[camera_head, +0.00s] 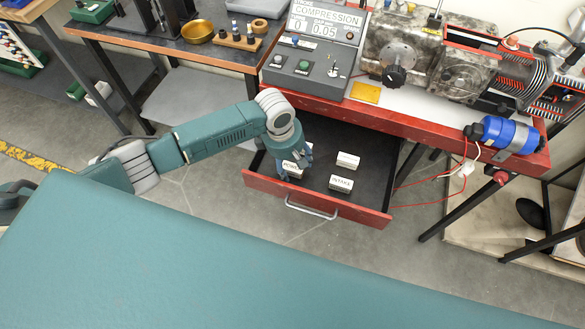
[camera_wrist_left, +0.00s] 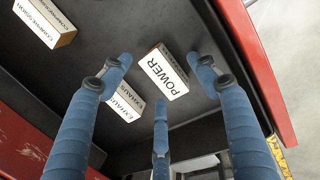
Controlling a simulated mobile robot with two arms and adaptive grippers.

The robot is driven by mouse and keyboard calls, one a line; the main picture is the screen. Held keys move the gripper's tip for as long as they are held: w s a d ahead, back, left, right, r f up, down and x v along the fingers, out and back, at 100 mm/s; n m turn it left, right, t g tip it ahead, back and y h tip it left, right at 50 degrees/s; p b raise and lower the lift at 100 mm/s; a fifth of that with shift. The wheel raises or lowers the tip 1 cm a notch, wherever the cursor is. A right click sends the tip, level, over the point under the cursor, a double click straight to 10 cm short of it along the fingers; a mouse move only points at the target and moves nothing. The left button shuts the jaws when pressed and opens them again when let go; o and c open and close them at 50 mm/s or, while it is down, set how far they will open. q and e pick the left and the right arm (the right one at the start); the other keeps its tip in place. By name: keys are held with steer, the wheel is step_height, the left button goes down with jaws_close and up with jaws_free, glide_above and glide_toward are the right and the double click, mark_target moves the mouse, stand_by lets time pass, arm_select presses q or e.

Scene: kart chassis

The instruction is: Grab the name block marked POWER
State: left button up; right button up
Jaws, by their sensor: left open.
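The POWER block (camera_wrist_left: 165,75) is a pale wooden block with a white label, lying in the open drawer. In the head view the POWER block (camera_head: 291,169) is partly hidden by my left gripper (camera_head: 298,160). My left gripper is open over it. In the left wrist view its blue fingers stand spread around and below the block, with a gap on both sides; contact is not visible. The EXHAUST block (camera_wrist_left: 123,104) lies close beside it, partly behind a finger. The COMPRESSION block (camera_wrist_left: 47,22) is farther off at the upper left. My right gripper is not in view.
The red drawer front (camera_head: 315,201) with its metal handle stands out below the bench. The INTAKE block (camera_head: 341,184) and another pale block (camera_head: 348,160) lie in the drawer's middle and right. The bench above carries a grey control box (camera_head: 313,70) and an engine.

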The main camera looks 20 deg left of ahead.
arm_select(q)
steer(key=c, duration=1.2)
steer(key=shift+r, duration=0.1)
